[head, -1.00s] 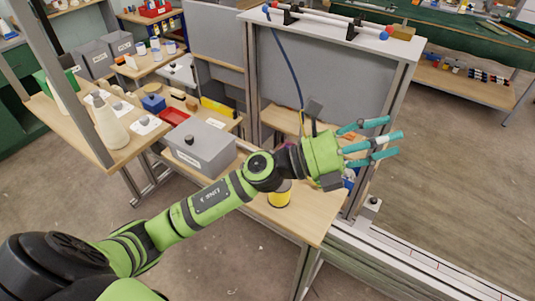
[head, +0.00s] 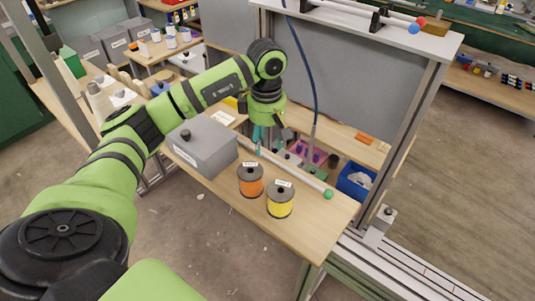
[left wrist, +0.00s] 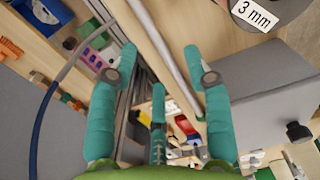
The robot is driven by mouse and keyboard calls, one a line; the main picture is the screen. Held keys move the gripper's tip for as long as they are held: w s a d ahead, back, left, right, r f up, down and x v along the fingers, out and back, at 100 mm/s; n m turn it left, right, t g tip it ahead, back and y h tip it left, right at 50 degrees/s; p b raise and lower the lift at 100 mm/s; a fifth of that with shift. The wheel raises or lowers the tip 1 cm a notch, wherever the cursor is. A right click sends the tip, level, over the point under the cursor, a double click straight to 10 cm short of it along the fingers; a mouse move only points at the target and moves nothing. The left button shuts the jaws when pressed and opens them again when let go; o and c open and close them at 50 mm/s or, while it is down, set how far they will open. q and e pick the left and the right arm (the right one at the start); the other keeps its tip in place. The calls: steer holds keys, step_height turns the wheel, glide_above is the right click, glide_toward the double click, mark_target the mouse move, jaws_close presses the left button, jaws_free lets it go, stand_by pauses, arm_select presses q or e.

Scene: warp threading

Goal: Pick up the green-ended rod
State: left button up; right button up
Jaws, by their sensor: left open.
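The green-ended rod is a thin pale rod (head: 300,177) lying slantwise on the wooden table, with a green ball (head: 328,194) at its near right end. Its far left part runs beside the grey box, partly hidden by my gripper. My left gripper (head: 266,140) points down over the rod's far left part, with its teal fingers open. In the left wrist view the rod (left wrist: 163,50) passes between the spread fingers of the open gripper (left wrist: 158,68), with nothing gripped. I cannot tell the exact height above the rod. My right gripper is not in view.
A grey lidded box (head: 203,150) stands left of the rod. An orange spool (head: 250,182) and a yellow spool (head: 280,203) stand in front of it. A blue bin (head: 353,182) is at the right. A dark blue cable (head: 305,60) hangs behind my gripper.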

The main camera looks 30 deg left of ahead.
mark_target(267, 155)
arm_select(q)
step_height(267, 155, down, 4)
steer(key=shift+w+r+p, duration=0.15)
steer(key=shift+p, duration=0.95)
steer(key=shift+f, duration=0.6)
jaws_close()
